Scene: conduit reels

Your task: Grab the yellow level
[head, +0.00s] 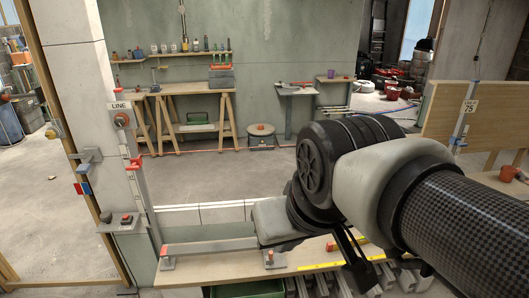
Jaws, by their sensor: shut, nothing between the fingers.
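The yellow level (320,265) appears as a long, thin yellow strip lying along the front of the wooden bench (215,267), at the bottom centre-right. My gripper (361,276) is in front of it, pointing down, and hides part of the strip. Its dark fingers are shut with nothing between them. I cannot tell how far above the bench the fingertips are, or whether they touch the level. My arm covers much of the right side of the view.
A grey metal bar (210,247) and a red-topped clamp (269,258) stand on the bench to the left. A small red item (331,246) lies behind the level. A green bin (245,289) is under the bench. Open floor (215,178) lies beyond.

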